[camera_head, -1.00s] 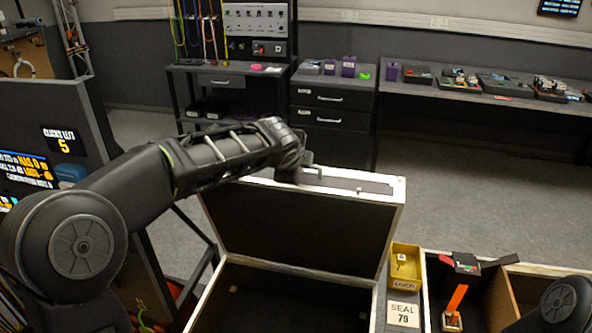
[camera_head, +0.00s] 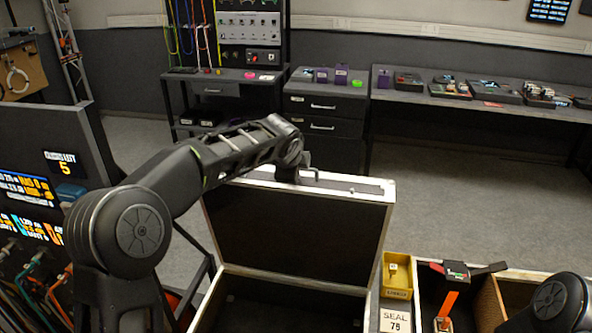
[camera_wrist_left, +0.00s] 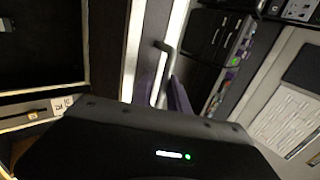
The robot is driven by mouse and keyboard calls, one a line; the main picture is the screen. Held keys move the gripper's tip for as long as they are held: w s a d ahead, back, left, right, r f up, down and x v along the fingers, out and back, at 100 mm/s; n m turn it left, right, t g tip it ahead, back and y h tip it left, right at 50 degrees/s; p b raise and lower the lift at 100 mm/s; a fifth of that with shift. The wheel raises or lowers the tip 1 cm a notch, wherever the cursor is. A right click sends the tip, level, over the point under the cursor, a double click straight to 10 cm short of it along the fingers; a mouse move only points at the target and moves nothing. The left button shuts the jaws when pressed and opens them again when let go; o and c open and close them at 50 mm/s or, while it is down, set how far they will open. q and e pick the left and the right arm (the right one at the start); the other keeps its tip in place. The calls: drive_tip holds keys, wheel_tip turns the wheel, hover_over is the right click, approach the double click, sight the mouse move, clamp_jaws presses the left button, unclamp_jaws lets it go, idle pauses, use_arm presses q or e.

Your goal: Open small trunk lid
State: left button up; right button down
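The small trunk (camera_head: 283,283) is a black case with light metal edges at the bottom middle of the head view. Its lid (camera_head: 300,225) stands raised and the dark interior shows below it. My left gripper (camera_head: 293,172) is at the lid's top edge, left of its middle, and appears to touch it. Whether the fingers are closed on the edge is not clear. Only a dark link of my right arm shows at the lower right; its gripper is out of view.
Right of the trunk are a yellow bin (camera_head: 397,272), a "SEAL 79" label (camera_head: 396,320) and an open case (camera_head: 430,300) holding a black-and-red tool (camera_head: 458,270). A screen panel (camera_head: 30,185) stands close at left. Open floor (camera_head: 450,190) lies behind the trunk.

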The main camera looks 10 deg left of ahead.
use_arm(q)
drive_tip(key=b+v, duration=0.2)
drive_tip(key=v, duration=0.5)
drive_tip(key=shift+s+r, duration=0.25)
drive_tip(key=shift+r, duration=0.05)
drive_tip(key=shift+c, duration=0.3)
